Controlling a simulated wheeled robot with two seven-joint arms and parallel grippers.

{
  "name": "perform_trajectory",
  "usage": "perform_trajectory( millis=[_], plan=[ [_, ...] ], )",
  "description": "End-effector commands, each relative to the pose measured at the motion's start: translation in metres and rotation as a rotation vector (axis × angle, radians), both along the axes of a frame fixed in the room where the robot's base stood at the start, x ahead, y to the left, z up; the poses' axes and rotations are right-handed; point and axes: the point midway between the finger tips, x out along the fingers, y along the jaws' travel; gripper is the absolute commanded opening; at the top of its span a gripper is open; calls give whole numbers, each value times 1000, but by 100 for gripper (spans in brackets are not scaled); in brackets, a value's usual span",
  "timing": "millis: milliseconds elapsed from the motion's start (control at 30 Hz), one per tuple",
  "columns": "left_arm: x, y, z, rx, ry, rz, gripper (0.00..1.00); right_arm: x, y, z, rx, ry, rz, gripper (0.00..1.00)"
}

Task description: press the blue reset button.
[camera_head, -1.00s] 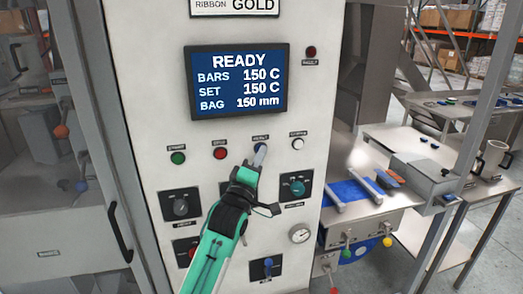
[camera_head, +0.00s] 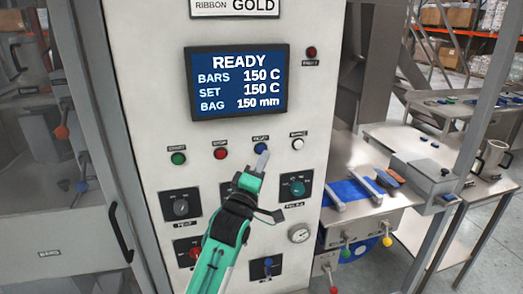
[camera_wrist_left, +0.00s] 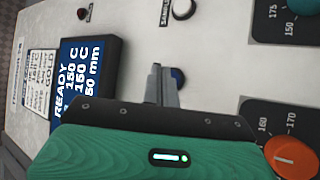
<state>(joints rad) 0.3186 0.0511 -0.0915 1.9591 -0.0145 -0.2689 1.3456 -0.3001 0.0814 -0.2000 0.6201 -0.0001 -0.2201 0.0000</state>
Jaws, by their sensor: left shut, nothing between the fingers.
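The blue reset button (camera_head: 261,148) is on the pale panel, third from the left in a row of buttons below the display. In the left wrist view the blue button (camera_wrist_left: 178,76) is partly hidden behind the fingers. My left gripper (camera_head: 263,158) is shut and empty, its fingertips just below the button in the head view. The left wrist view also shows the shut fingers (camera_wrist_left: 158,82) beside the button; whether they touch it I cannot tell. My right gripper is not in view.
A green button (camera_head: 179,158), a red button (camera_head: 220,153) and a white button (camera_head: 298,144) share the row. Knobs, including a teal one (camera_head: 297,187), sit below. The display (camera_head: 237,82) reads READY. A bench (camera_head: 352,165) stands to the right.

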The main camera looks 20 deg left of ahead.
Motion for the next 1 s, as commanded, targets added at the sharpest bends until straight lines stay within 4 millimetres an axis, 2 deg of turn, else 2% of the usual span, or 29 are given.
perform_trajectory(
  millis=[400,1000],
  plan=[
    [-33,-22,1,-2,1,-1,0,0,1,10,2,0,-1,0],
    [-36,-24,0,-1,0,0,0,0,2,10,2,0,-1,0]
  ],
)
